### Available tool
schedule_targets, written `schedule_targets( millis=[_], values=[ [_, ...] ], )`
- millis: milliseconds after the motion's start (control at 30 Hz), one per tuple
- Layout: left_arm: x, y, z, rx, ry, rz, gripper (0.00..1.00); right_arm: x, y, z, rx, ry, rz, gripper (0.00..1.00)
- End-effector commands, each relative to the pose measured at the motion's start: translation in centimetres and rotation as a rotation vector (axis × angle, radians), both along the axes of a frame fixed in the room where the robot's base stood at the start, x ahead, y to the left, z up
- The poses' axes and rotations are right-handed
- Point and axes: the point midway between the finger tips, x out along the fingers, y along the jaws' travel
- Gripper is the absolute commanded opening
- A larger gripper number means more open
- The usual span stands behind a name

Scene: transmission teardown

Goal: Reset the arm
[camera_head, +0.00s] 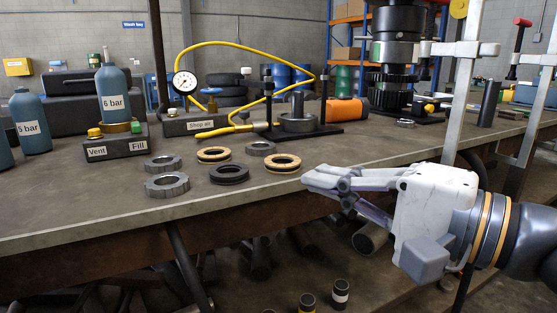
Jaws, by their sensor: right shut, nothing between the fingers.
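My right gripper (312,180) reaches in from the right, in front of the workbench (60,212) near its front edge. Its white body is large in view and its fingers point left, shut and empty. The fingertips are close to a tan-faced ring (283,163) on the bench; whether they touch it I cannot tell. My left gripper is not in view.
Several rings and a grey nut (167,185) lie on the bench. The bench's front left is clear.

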Motion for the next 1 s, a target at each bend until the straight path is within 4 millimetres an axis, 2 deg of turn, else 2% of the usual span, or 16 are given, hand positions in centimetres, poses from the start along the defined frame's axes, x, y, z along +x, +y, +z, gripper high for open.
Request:
schedule_targets(
  millis=[33, 67, 100, 167, 200, 233, 267, 300, 367, 433, 500, 600, 700, 833, 1000],
  values=[
    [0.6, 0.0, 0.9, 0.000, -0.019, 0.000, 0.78, -0.9, 1.9, -4.8, -0.081, 0.106, 0.040, 0.00],
    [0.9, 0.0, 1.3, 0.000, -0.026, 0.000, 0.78, -1.4, 2.5, -7.3, -0.122, 0.155, 0.053, 0.00],
    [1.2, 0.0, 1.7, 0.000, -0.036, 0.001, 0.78, -2.4, 3.3, -10.6, -0.181, 0.216, 0.074, 0.00],
    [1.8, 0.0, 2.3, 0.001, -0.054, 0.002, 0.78, -4.6, 3.9, -15.6, -0.275, 0.309, 0.108, 0.00],
    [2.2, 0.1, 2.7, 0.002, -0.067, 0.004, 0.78, -6.4, 4.1, -18.8, -0.343, 0.371, 0.134, 0.00],
    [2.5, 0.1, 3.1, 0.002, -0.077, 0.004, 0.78, -8.0, 4.0, -21.2, -0.397, 0.415, 0.156, 0.00],
    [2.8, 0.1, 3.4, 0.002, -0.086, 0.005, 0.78, -9.8, 3.8, -23.5, -0.452, 0.457, 0.180, 0.00],
    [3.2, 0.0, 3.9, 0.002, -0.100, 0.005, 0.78, -12.4, 3.3, -26.4, -0.529, 0.511, 0.213, 0.00],
    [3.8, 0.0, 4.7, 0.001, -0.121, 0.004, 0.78, -16.7, 1.9, -30.2, -0.653, 0.582, 0.269, 0.00],
    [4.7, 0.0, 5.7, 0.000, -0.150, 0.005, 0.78, -22.0, -0.7, -33.8, -0.808, 0.653, 0.342, 0.00],
    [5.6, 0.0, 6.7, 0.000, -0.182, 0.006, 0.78, -27.0, -4.0, -36.4, -0.966, 0.702, 0.422, 0.00],
    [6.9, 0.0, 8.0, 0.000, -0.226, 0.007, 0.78, -32.7, -9.2, -38.1, -1.175, 0.732, 0.533, 0.00],
    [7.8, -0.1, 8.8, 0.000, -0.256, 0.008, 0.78, -36.0, -13.4, -38.6, -1.328, 0.732, 0.622, 0.00],
    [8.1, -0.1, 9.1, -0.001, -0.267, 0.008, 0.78, -37.7, -16.0, -38.7, -1.417, 0.727, 0.678, 0.00],
    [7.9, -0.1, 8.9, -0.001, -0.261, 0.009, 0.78, -37.9, -16.2, -38.9, -1.421, 0.733, 0.686, 0.00]
  ],
)
